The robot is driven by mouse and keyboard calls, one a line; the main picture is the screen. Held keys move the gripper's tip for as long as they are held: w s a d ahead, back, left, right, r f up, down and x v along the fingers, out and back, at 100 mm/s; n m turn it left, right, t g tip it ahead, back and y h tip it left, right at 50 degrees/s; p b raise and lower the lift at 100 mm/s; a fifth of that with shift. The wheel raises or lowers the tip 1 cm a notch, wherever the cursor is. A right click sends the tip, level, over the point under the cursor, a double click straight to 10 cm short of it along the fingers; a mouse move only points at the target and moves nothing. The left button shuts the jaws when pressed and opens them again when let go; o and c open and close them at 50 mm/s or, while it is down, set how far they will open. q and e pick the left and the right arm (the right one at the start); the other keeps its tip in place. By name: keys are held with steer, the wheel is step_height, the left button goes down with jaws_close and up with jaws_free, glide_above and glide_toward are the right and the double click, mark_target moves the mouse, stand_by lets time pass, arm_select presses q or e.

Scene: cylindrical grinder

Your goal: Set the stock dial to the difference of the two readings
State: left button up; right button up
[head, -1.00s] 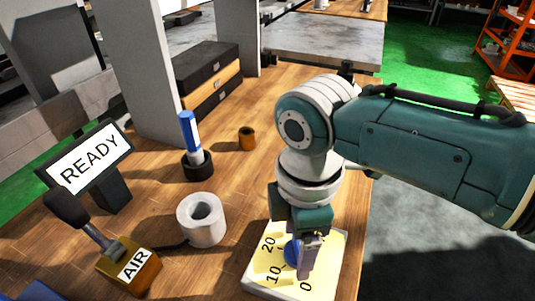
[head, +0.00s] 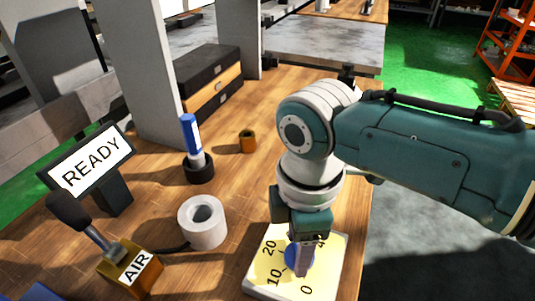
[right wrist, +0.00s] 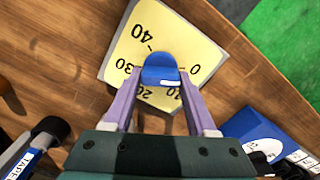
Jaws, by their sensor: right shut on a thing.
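The stock dial is a pale yellow plate (head: 262,283) with black numbers and a blue knob (head: 291,254) in its middle. My right gripper (head: 303,262) points down over the plate and is shut on the knob. In the right wrist view the two purple fingers (right wrist: 160,76) sit on either side of the blue knob (right wrist: 158,66). A white mark shows on the knob's lower edge there, on the side between 0 and 10. The plate (right wrist: 170,32) shows 40, 30, 10 and 0 around it. My left gripper is not in view.
A READY screen (head: 92,160), an AIR lever box (head: 130,268), a white ring (head: 202,222) and a blue-and-white plug in a black base (head: 198,170) stand left of the dial. The right wrist view shows a blue instrument (right wrist: 268,140) and a TAPER-labelled part (right wrist: 28,155).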

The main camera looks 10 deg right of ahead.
steer(key=m+p, duration=0.1)
steer(key=m, duration=0.2)
steer(key=shift+r+p, duration=0.15)
steer(key=shift+p, duration=0.2)
steer(key=m+p, duration=0.1)
steer(key=m, duration=0.5)
steer(key=shift+w, duration=0.15)
steer(key=m+p, duration=0.1)
steer(key=m, duration=0.3)
steer(key=shift+d+m, duration=0.15)
steer(key=shift+m, duration=0.15)
steer(key=m+p, duration=0.1)
steer(key=m, duration=0.4)
steer(key=shift+d, duration=0.1)
steer(key=m, duration=0.8)
steer(key=shift+d+m, duration=0.15)
steer(key=shift+m, duration=0.15)
steer(key=m, duration=0.4)
steer(key=shift+p, duration=0.3)
steer(key=shift+m, duration=1.9)
steer(key=shift+s, duration=0.2)
